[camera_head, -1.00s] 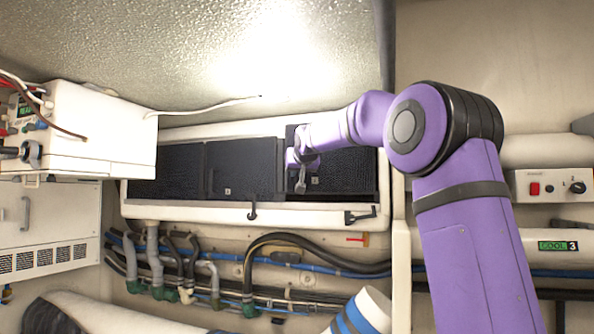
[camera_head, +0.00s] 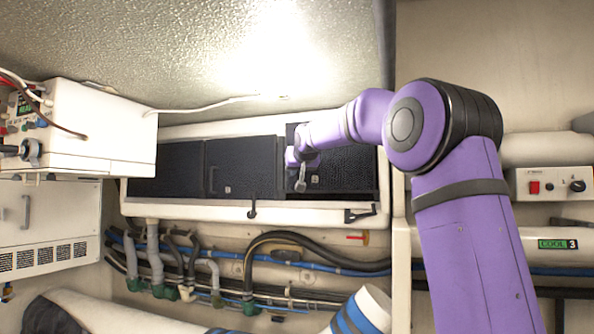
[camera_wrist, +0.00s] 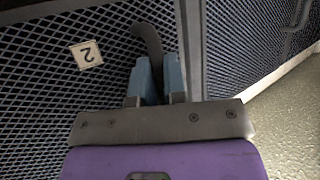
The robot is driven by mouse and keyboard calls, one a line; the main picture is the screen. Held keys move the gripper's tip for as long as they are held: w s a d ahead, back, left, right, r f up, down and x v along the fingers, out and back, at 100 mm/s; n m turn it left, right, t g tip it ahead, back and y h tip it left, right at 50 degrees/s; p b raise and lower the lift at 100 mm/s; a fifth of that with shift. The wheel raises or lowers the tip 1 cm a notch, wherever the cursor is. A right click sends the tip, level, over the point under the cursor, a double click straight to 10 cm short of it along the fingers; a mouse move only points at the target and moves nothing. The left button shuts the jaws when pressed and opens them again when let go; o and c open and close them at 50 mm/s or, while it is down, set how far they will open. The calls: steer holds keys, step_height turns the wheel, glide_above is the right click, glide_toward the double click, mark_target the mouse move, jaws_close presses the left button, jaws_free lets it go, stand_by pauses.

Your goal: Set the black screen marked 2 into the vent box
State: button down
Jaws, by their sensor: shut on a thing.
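The black mesh screen marked 2 (camera_head: 345,165) is at the right end of the white vent box (camera_head: 150,213) in the head view. Its upper left edge shows higher than the tops of the neighbouring screens; I cannot tell whether it sits fully inside the rim. In the wrist view, the mesh (camera_wrist: 40,115) fills the left side, with its white label 2 (camera_wrist: 87,54) upside down. My gripper (camera_wrist: 156,80) is shut on the dark curved handle of this screen. In the head view, my gripper (camera_head: 299,165) is in front of the screen's left part.
Two other black screens (camera_head: 241,165) (camera_head: 165,170) fill the middle and left of the box. Dark latches (camera_head: 252,209) (camera_head: 360,216) are on its lower rim. Hoses run below. A white instrument box (camera_head: 95,130) hangs at left. The ceiling is close above.

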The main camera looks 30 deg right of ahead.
mark_target(297, 179)
steer(key=shift+f, duration=1.6)
stand_by(0.4)
steer(key=c, duration=1.1)
jaws_free()
steer(key=shift+f, duration=0.1)
steer(key=v, duration=1.1)
steer(key=s+a+f+n+g+y, duration=0.1)
steer(key=s+a+f+g, duration=0.1)
steer(key=s+a+f, duration=0.3)
steer(key=s+a+f+n+g+y, duration=0.1)
steer(key=s+a+f, duration=0.5)
steer(key=s+f, duration=0.8)
steer(key=s+a+f+n+g+y, duration=0.1)
steer(key=s+a+f+g, duration=0.3)
steer(key=s+f, duration=0.6)
steer(key=s+a+y, duration=0.1)
steer(key=s+a, duration=0.1)
steer(key=s, duration=0.6)
steer(key=shift+a+f+n, duration=0.15)
steer(key=shift+a+n, duration=0.05)
steer(key=shift+n, duration=0.2)
